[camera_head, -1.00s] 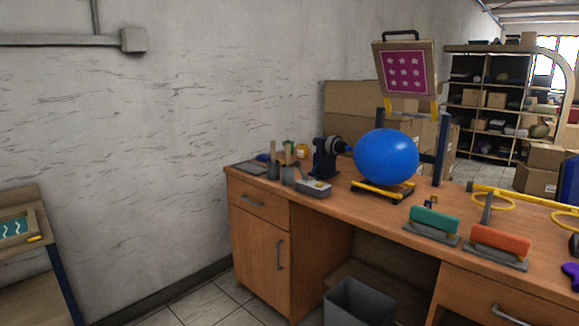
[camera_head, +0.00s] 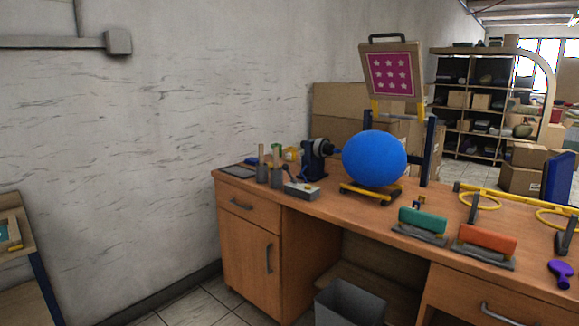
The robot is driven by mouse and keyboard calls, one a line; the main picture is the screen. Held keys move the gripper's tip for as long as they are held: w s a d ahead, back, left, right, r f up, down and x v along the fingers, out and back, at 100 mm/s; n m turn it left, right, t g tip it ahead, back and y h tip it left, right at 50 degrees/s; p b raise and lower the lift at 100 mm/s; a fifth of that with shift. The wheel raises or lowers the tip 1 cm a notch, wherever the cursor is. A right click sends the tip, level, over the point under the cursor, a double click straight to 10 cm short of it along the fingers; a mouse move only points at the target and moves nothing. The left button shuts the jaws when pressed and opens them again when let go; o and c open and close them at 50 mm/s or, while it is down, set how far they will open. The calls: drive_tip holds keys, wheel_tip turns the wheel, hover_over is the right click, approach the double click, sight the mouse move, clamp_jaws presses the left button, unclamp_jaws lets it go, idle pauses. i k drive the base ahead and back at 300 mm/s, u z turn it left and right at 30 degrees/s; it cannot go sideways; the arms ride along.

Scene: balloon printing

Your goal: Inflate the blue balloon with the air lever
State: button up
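The blue balloon (camera_head: 374,158) is large, round and smooth. It sits at the back of the wooden desk, over a low yellow and black stand (camera_head: 371,193), with its left end at the nozzle of a dark air pump (camera_head: 316,158). A small grey box (camera_head: 301,190) lies on the desk in front of the pump; I cannot tell whether the air lever is on it. My gripper is not in view.
The wooden desk (camera_head: 250,219) holds a raised printing screen (camera_head: 391,73), teal (camera_head: 423,220) and orange (camera_head: 487,239) handled tools, yellow rings (camera_head: 480,201) and a purple object (camera_head: 560,272). A grey bin (camera_head: 350,302) stands below. Floor shows at lower left.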

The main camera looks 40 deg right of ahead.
sight(285, 166)
drive_tip(key=i, duration=0.9)
